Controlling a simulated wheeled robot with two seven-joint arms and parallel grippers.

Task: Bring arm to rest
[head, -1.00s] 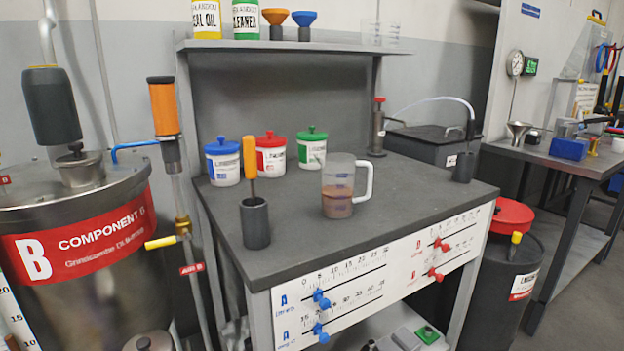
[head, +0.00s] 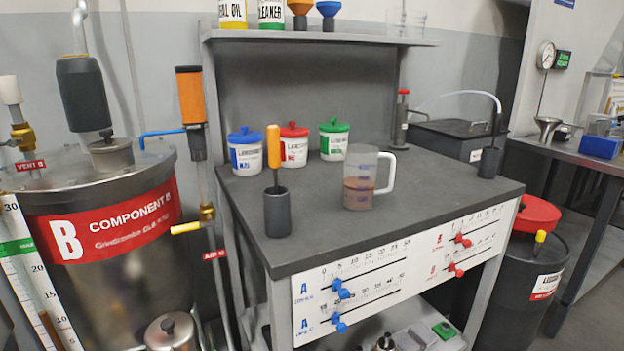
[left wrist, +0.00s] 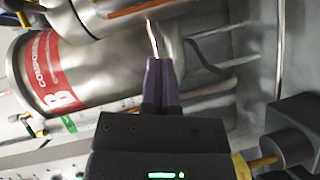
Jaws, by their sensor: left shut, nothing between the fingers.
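My left gripper (left wrist: 160,80) shows in the left wrist view with its two purple fingers together and nothing held between them. It is in the air, with the steel Component B tank (left wrist: 120,70) behind it, tilted in that picture. Neither gripper shows in the head view. In the head view the Component B tank (head: 100,255) stands at the left, with its red label facing me. My right gripper is out of view.
A grey workbench (head: 330,240) bears a measuring jug (head: 360,185) with brown liquid, a dark cup (head: 277,215) holding an orange-handled tool, and three lidded tubs. A black drum (head: 525,275) with a red lid stands right of it. Pipes and valves (head: 205,210) stand between tank and bench.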

